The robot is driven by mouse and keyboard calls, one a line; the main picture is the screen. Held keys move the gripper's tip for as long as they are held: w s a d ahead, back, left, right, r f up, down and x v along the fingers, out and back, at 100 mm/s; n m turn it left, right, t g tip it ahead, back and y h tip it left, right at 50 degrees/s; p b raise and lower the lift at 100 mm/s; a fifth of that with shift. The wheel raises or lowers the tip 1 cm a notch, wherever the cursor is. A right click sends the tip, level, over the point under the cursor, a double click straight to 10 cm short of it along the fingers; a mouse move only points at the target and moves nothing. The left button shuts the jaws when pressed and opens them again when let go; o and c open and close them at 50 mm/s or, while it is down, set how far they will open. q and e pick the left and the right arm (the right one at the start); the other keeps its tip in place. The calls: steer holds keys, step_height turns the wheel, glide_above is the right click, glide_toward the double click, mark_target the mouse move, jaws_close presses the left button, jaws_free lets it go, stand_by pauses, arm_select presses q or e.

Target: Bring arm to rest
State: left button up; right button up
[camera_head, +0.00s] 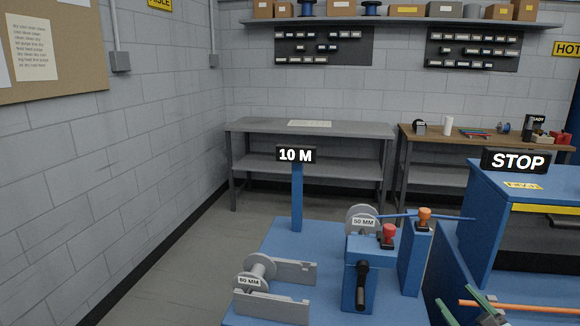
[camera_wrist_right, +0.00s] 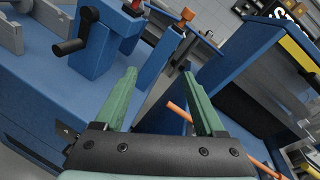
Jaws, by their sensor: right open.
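My right gripper (camera_head: 470,309) is at the lower right of the head view, with green fingers. In the right wrist view the gripper (camera_wrist_right: 158,75) is open, its two fingers spread apart with nothing gripped. In the wrist view the rod's end (camera_wrist_right: 180,112) shows in the gap between the fingers and the rod passes behind one finger. I cannot tell whether it touches. My left gripper is not in view.
A blue bench (camera_head: 290,236) carries grey reel holders (camera_head: 272,303), a blue box with a black crank (camera_head: 362,285), a red knob (camera_head: 388,232) and an orange knob (camera_head: 424,214). The STOP cabinet (camera_head: 520,195) stands right. Open floor (camera_head: 190,265) lies left.

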steer(key=s+a+f+n+g, duration=0.1)
steer(key=s+a+f+n, duration=0.2)
steer(key=f+n, duration=0.3)
steer(key=s+a+f+n+g+y, duration=0.1)
steer(key=s+a+f+n+g, duration=0.15)
steer(key=f+n, duration=0.3)
steer(key=s+a+f+n+g, duration=0.1)
steer(key=s+a+f+n, duration=0.2)
steer(key=f+n, duration=0.25)
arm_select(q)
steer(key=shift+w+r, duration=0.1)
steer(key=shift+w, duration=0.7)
arm_select(e)
steer(key=s+a+f+n+g+y, duration=0.1)
steer(key=s+a+f+n, duration=0.4)
steer(key=s+n, duration=0.3)
steer(key=s+a+f+n+g+y, duration=0.1)
steer(key=s+a+f+n+g, duration=0.1)
steer(key=s+a+f+n, duration=0.4)
steer(key=shift+s+n, duration=1)
steer(key=shift+n, duration=0.1)
steer(key=shift+c, duration=0.3)
